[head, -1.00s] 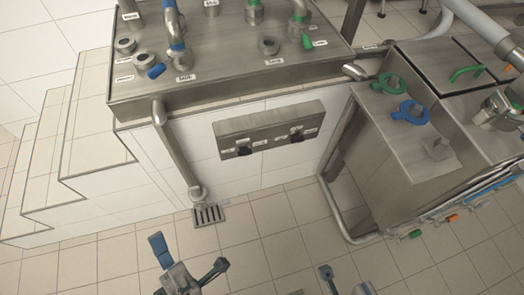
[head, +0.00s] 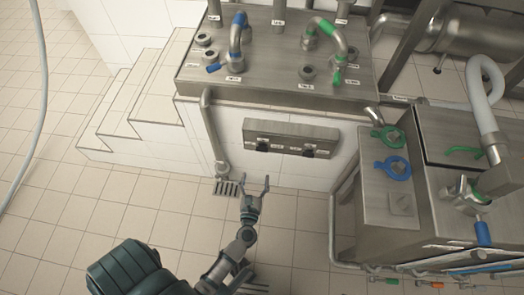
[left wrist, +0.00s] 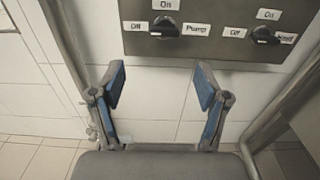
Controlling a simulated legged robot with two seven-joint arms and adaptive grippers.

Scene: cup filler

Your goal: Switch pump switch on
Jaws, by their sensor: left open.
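The pump switch is a black knob (left wrist: 165,27) on the grey switch panel, with "Off" on its left, "On" above and "Pump" on its right. Its handle lies roughly sideways, towards "Off". In the head view it is the left knob (head: 262,146) on the panel (head: 290,128). My left gripper (head: 255,182) is open and empty, in front of and below the panel. In the left wrist view the gripper's blue-padded fingers (left wrist: 158,84) are spread wide, below the pump knob and apart from it. My right gripper is not in view.
A second knob (left wrist: 264,35) sits right of the pump knob. A steel pipe (head: 211,130) runs down left of the panel to a floor drain (head: 227,188). A steel cabinet (head: 377,200) with green and blue rings stands at right. Tiled steps are at left.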

